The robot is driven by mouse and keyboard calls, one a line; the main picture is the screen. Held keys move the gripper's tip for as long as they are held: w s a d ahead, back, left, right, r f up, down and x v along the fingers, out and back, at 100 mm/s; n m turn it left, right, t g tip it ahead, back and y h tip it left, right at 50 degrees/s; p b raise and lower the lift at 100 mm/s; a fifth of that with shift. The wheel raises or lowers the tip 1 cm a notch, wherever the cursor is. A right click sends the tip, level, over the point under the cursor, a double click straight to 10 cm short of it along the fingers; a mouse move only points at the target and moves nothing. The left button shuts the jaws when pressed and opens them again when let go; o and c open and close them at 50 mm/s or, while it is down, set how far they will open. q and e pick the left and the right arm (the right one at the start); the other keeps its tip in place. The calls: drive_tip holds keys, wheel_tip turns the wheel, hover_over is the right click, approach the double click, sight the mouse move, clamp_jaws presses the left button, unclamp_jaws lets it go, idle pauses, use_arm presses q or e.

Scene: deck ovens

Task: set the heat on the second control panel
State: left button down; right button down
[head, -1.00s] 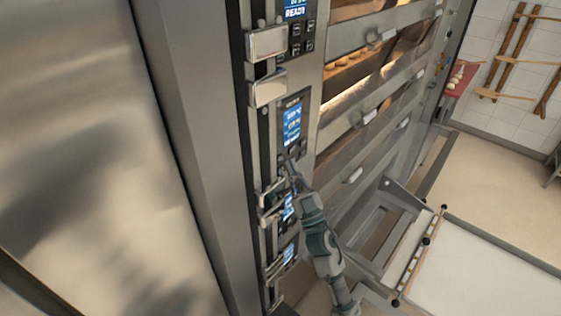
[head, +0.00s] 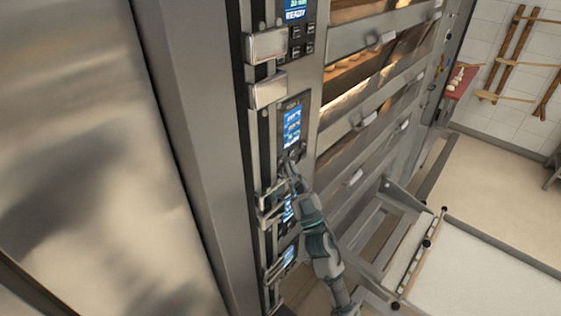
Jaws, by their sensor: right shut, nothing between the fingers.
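The second control panel (head: 292,128) from the top has a lit blue screen on a dark plate, set in the oven's steel front column. My right gripper (head: 288,164) is shut and empty. Its fingertips are at the lower edge of this panel, over or right beside its buttons; I cannot tell whether they touch. The gripper hides part of the button area. The top panel (head: 296,12) shows a blue screen with READY and dark buttons below it. Two lower panels (head: 288,208) (head: 288,256) are lit, the upper one partly covered by my gripper. My left gripper is not in view.
Steel handles (head: 266,45) stick out left of the panels. Oven decks (head: 350,90) with bread inside lie to the right. A loader with a pale belt (head: 480,275) stands at lower right. A large steel surface (head: 90,120) fills the left.

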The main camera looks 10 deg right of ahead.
drive_tip(key=shift+w+a, duration=0.15)
idle(0.4)
drive_tip(key=shift+w+a, duration=0.15)
drive_tip(key=shift+w+a+r, duration=0.1)
drive_tip(key=shift+w+a, duration=0.1)
drive_tip(key=shift+w, duration=0.05)
idle(0.8)
drive_tip(key=shift+d, duration=0.1)
idle(0.3)
drive_tip(key=shift+s+d, duration=0.35)
drive_tip(key=shift+s, duration=0.25)
drive_tip(key=shift+p, duration=0.35)
drive_tip(key=shift+w+a, duration=0.1)
drive_tip(key=shift+w, duration=0.1)
drive_tip(key=shift+w+a, duration=0.15)
